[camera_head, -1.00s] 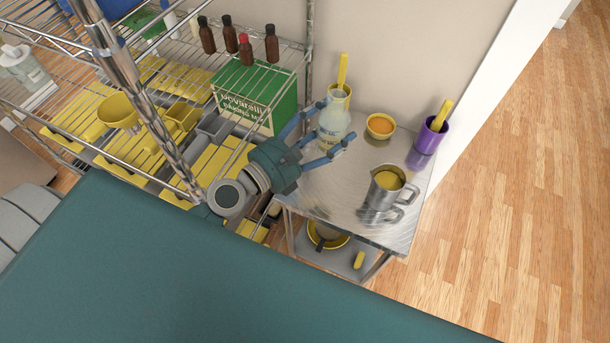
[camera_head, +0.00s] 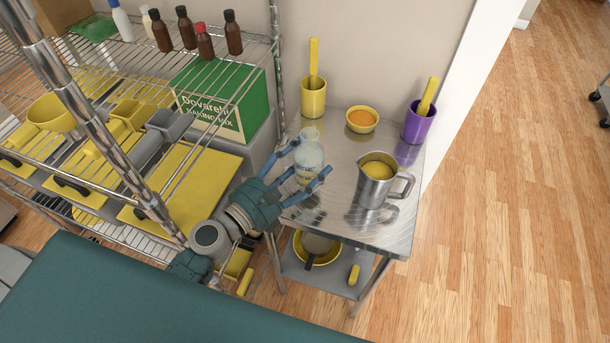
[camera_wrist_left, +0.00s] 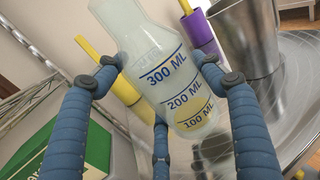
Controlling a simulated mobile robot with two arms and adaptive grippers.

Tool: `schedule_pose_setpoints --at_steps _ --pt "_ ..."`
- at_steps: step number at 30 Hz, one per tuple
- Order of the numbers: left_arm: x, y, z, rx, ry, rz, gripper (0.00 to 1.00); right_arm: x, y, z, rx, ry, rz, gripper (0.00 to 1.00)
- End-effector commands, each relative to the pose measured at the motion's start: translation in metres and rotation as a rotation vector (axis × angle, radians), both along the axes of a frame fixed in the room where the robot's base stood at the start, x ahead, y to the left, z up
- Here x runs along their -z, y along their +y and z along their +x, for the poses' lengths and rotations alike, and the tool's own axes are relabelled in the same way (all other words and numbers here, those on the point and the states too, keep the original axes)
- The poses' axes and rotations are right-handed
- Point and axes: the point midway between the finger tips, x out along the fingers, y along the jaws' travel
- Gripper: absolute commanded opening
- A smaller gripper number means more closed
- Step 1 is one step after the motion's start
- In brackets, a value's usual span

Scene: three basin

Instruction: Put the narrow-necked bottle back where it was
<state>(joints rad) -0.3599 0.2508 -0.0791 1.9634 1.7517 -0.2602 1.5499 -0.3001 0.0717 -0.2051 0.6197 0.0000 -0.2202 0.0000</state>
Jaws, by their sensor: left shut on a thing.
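A translucent narrow-necked bottle (camera_head: 308,155) with volume marks is upright over the left part of the steel table (camera_head: 333,217). My left gripper (camera_head: 309,172) is shut on its body, with blue fingers around its sides. The left wrist view shows the bottle (camera_wrist_left: 165,80) between the fingers (camera_wrist_left: 160,85), with 300, 200 and 100 ML marks and a little yellow content at the bottom. A reflection of the bottle shows on the tabletop. I cannot tell whether its base touches the table. My right gripper is not in view.
A steel jug (camera_head: 375,184) stands right of the bottle. A yellow canister (camera_head: 313,98), a yellow bowl (camera_head: 361,121) and a purple cup (camera_head: 418,122) line the back. A wire rack with a green box (camera_head: 219,100) is at the left. Bare tabletop lies between canister and jug.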

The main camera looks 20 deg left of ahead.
Motion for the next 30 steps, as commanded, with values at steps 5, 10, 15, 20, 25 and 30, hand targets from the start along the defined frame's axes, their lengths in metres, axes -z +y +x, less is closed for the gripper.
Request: schedule_pose_setpoints --at_steps 5,10,15,20,25,30 --pt "0.031 0.000 0.000 -0.003 0.002 -0.004 0.19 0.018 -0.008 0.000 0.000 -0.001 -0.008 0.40" --pt "0.034 0.000 0.000 -0.002 -0.002 -0.002 0.19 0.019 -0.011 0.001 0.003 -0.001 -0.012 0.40" --pt "0.034 0.000 0.000 -0.001 -0.001 -0.002 0.19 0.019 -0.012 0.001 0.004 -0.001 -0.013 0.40" --pt "0.040 0.000 0.000 -0.001 0.001 -0.001 0.70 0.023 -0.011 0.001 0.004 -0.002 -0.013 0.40" --pt "0.039 0.000 0.000 -0.001 0.002 0.000 0.87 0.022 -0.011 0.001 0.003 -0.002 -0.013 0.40" --pt "0.039 0.000 0.000 -0.001 0.002 0.000 0.87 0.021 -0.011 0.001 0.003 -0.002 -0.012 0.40"
